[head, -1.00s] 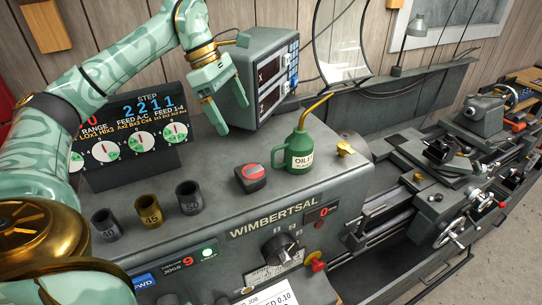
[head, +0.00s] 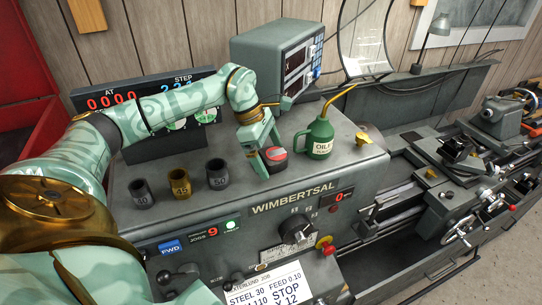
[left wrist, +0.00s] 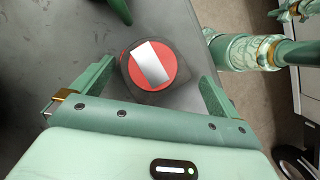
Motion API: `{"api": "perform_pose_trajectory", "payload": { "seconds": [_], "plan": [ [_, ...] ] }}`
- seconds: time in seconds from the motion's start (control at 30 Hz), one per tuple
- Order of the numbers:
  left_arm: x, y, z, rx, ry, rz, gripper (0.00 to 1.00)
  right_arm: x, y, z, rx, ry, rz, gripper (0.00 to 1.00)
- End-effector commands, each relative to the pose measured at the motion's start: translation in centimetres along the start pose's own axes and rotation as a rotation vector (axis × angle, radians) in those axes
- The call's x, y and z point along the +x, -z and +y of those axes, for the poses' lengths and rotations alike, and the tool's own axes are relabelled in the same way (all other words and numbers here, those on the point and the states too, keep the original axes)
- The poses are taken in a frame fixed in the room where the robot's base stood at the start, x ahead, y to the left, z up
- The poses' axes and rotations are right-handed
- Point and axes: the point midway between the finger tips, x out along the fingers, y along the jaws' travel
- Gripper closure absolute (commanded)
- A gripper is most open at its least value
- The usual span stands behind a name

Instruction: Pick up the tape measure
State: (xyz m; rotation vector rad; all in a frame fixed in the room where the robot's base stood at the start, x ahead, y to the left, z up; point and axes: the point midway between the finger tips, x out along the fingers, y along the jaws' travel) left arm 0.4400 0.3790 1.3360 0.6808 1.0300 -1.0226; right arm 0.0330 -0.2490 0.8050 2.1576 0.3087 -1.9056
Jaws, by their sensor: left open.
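The tape measure (head: 277,154) is a red and dark grey case on the flat top of the grey lathe headstock. In the left wrist view, the tape measure (left wrist: 152,65) shows a round red face with a pale label. My left gripper (head: 266,160) is open and lowered over it, with a finger on either side. In the head view the near finger and the hand hide part of the case. I cannot tell whether either finger touches it. My right gripper does not show.
A green oil can (head: 319,137) stands close to the right of the tape measure. Three numbered sockets, dark (head: 142,194), brass (head: 180,183) and dark (head: 217,174), stand to the left. A grey readout box (head: 275,60) and a display panel (head: 130,100) stand behind.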

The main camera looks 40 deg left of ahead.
Motion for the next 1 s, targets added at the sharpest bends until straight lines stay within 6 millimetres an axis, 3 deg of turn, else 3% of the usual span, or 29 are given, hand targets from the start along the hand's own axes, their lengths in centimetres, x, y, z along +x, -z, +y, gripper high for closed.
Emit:
{"api": "perform_pose_trajectory", "payload": {
  "seconds": [0.1,0.2,0.4,0.77,0.97,1.0],
  "plan": [
    [0.1,0.0,0.0,0.001,-0.002,-0.001,0.01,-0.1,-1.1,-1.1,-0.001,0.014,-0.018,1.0],
    [0.1,0.0,0.0,0.001,-0.001,0.0,0.03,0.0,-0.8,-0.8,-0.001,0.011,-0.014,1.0],
    [0.1,0.0,0.0,0.0,-0.001,0.0,0.57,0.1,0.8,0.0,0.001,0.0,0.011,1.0],
    [-0.3,-0.2,0.1,0.002,-0.003,-0.001,0.57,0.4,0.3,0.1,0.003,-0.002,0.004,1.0],
    [-2.9,-1.2,0.1,0.003,-0.009,-0.003,0.57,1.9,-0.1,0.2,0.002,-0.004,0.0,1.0],
    [-3.9,-1.2,-0.8,0.003,-0.008,0.0,0.57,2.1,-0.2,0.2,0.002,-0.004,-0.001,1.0]
  ]
}}
